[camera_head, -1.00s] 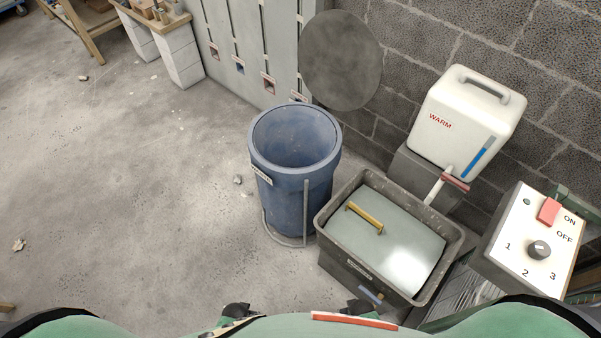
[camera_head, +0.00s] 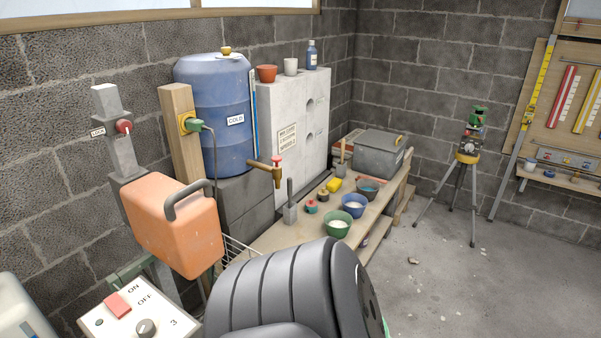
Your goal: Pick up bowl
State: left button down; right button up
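Several bowls stand on a wooden bench (camera_head: 262,240) in the middle of the view. A green bowl (camera_head: 338,229) with pale contents is nearest. A blue bowl (camera_head: 353,210), also with pale contents, is just behind it. A third, dark bowl (camera_head: 368,194) with a bluish inside is farther back. All three are upright and open at the top. Neither of my grippers is in view. A dark grey ribbed part of my own body fills the lower middle, in front of the near end of the bench.
An orange jerrycan (camera_head: 180,225) and a switch panel (camera_head: 140,315) are at the left. A blue barrel (camera_head: 217,140) with a tap stands behind the bench. Small tools, pots and a grey bin (camera_head: 375,155) crowd the bench. Open floor (camera_head: 440,275) lies right, with a tripod (camera_head: 468,180) beyond.

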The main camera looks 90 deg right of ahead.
aim_at(338, 223)
jog(key=z, duration=3.05)
jog(key=i+l, duration=2)
jog(key=i+l+u, duration=0.35)
jog(key=l+u, duration=0.15)
jog(key=l, duration=0.15)
jog(key=i+l+u, duration=0.15)
jog(key=l+u, duration=0.15)
jog(key=i+l+u, duration=0.1)
jog(key=l+u, duration=0.15)
jog(key=l, duration=0.2)
